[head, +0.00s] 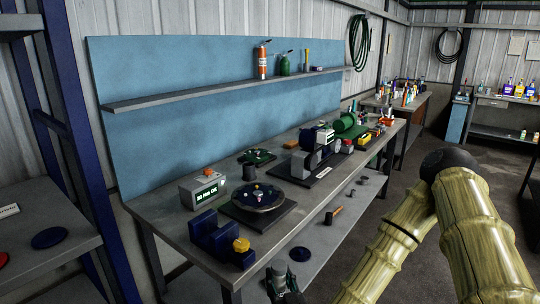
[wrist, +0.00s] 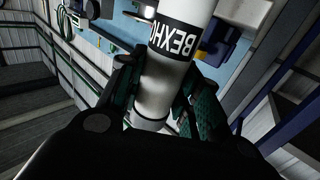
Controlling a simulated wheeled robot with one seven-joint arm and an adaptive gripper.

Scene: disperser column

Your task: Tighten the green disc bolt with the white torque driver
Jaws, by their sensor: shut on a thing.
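My gripper (wrist: 155,100) is shut around a white cylindrical driver body (wrist: 168,75) with a black label, between dark green finger pads. In the head view my gripper (head: 287,284) is low in front of the bench's near edge, and the white torque driver (head: 279,267) shows only as a small pale part there. The round dark disc (head: 258,207) lies flat on a black base on the bench. Several small coloured bolt heads sit on it; I cannot clearly tell which is green. The driver is apart from the disc.
A grey box with a green lit display (head: 206,197) stands left of the disc. A blue block holder (head: 212,236) and a yellow-topped piece (head: 241,246) stand at the near edge. A grey machine (head: 307,160) stands farther right.

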